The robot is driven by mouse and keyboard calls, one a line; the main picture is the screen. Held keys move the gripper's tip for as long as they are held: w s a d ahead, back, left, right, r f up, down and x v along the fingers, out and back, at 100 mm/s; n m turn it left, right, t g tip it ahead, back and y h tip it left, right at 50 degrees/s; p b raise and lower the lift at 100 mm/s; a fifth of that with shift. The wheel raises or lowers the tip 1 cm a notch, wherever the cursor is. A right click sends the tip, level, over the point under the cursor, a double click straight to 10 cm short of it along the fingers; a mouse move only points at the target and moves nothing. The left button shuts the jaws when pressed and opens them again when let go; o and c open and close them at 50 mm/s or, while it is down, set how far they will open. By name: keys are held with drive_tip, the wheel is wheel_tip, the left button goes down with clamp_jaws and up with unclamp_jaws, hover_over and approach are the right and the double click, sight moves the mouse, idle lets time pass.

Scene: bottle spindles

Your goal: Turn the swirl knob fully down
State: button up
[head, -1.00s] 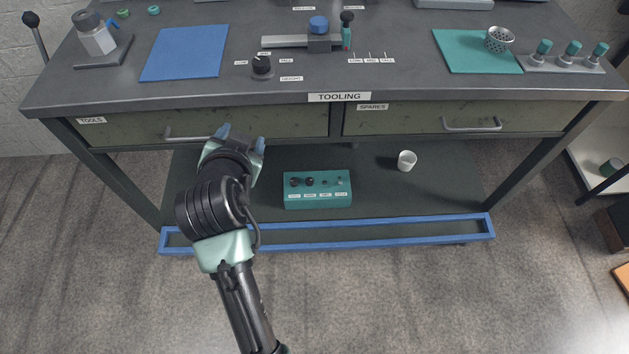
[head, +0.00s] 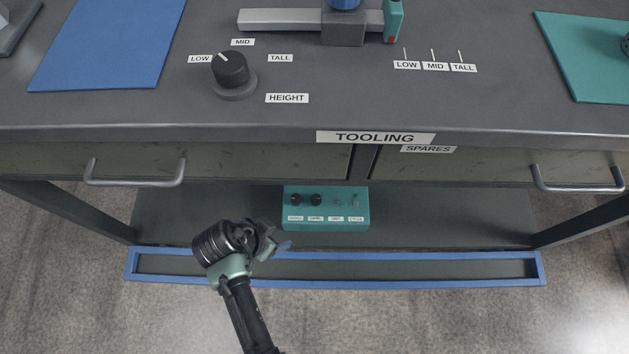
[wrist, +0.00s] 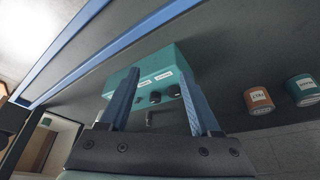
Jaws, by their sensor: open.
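A teal control box (head: 325,207) sits on the lower shelf under the bench. Two black knobs stand on its left half, the left knob (head: 296,200) and the right knob (head: 316,200), with smaller controls to their right. White labels lie below them, too small to read surely, so I cannot tell which knob is swirl. My gripper (head: 282,240) is low in front of the shelf, just left of and below the box in the head view. In the wrist view my gripper (wrist: 159,74) is open and empty, its blue fingers framing the box (wrist: 150,68) beyond, apart from the knobs.
A blue rail (head: 420,283) edges the shelf front. Drawers with handles (head: 135,182) overhang the shelf. A black height knob (head: 230,68) is on the benchtop. The wrist view shows an orange can (wrist: 258,100) and a teal can (wrist: 303,90) beside the box.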

drive_tip(key=b, duration=0.4)
hover_over(316, 199)
drive_tip(key=s+a, duration=0.2)
drive_tip(key=shift+s+d+f, duration=0.1)
drive_tip(key=shift+f, duration=0.05)
drive_tip(key=b+x, duration=0.2)
drive_tip(key=x, duration=0.1)
drive_tip(key=shift+w+d+f+b, duration=0.15)
drive_tip(key=shift+w+f+b, duration=0.05)
drive_tip(key=shift+f+b, duration=0.1)
drive_tip(key=shift+w+d+f, duration=0.15)
drive_tip(key=shift+w+f, duration=0.05)
drive_tip(key=shift+f, duration=0.25)
clamp_jaws()
